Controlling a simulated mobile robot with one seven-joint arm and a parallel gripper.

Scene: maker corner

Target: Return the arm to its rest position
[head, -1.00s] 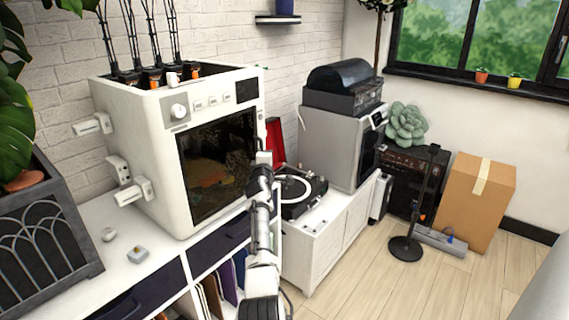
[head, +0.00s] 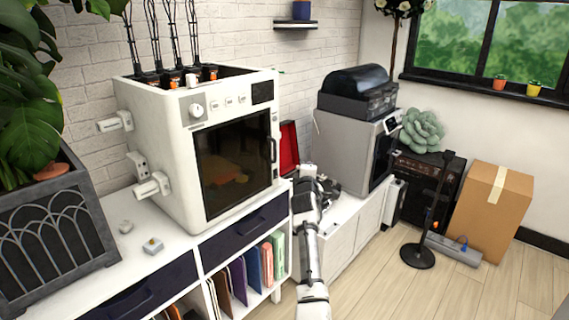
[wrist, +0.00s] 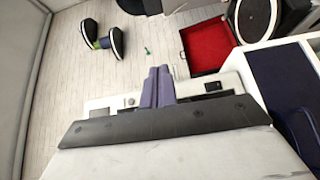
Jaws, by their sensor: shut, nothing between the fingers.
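My arm (head: 311,250) rises from the bottom of the head view, right of the white machine (head: 157,130) with the dark glass door. Its upper end is in front of the turntable (head: 330,187) and hides much of it. I cannot make out the fingers there. In the wrist view my gripper (wrist: 158,72) has its two fingers together with nothing between them.
A white shelf unit (head: 240,240) with colored folders stands left of my arm. A grey machine (head: 345,145) stands behind it. A microphone stand (head: 418,256) and cardboard box (head: 490,210) are at right. The wooden floor (head: 390,290) at lower right is clear.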

